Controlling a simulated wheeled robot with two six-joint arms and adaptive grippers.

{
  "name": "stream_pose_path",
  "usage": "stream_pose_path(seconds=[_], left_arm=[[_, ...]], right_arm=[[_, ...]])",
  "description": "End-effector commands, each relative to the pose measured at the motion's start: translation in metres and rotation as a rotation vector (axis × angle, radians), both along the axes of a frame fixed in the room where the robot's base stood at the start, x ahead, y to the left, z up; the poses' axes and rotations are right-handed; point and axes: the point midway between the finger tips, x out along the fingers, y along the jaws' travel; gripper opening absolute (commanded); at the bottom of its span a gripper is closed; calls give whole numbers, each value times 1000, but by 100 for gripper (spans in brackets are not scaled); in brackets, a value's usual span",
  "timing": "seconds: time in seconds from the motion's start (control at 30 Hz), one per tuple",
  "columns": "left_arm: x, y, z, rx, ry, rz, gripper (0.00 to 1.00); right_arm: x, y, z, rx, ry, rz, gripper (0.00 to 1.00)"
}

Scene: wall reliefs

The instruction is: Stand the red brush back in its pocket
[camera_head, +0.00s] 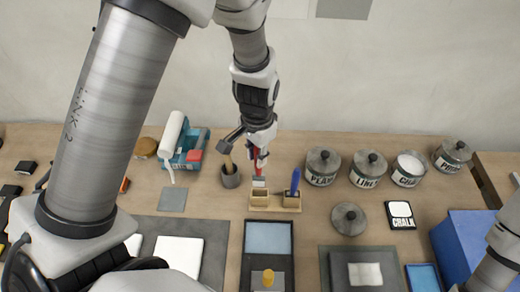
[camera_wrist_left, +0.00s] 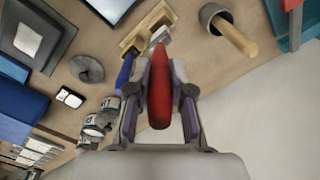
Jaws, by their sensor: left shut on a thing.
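My left gripper (camera_head: 258,150) is shut on the red brush (camera_head: 257,160) and holds it upright, head down. In the left wrist view the red handle (camera_wrist_left: 160,92) lies between the fingers (camera_wrist_left: 160,100), with its pale head toward the wooden holder (camera_wrist_left: 135,42). In the head view the holder (camera_head: 274,207) has two pockets, and the brush head is just above and behind the left one. That pocket looks empty. A blue brush (camera_head: 295,181) stands in the right pocket. I cannot tell whether the red brush touches the holder. My right gripper is not in view.
A dark pot (camera_head: 230,178) with a wooden-handled tool stands close left of the holder. A teal tray (camera_head: 187,158) is further left. Several lidded canisters (camera_head: 322,167) stand right. A loose lid (camera_head: 348,219) and blue box (camera_head: 470,245) lie nearer. Panels (camera_head: 268,238) lie in front.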

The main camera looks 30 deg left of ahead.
Motion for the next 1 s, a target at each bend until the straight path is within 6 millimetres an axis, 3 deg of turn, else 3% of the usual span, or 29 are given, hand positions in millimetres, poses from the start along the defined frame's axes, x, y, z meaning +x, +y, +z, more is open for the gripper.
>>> stream_pose_path(seconds=[0.37, 0.7, 1.0], left_arm=[[0, 0, -36, -1, 1, -1, 0], [1, 0, -72, 0, -1, 0, 0], [1, 0, -83, -1, -2, 0, 0]], right_arm=[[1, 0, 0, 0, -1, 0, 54], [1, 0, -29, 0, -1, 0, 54], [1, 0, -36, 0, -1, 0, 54]])
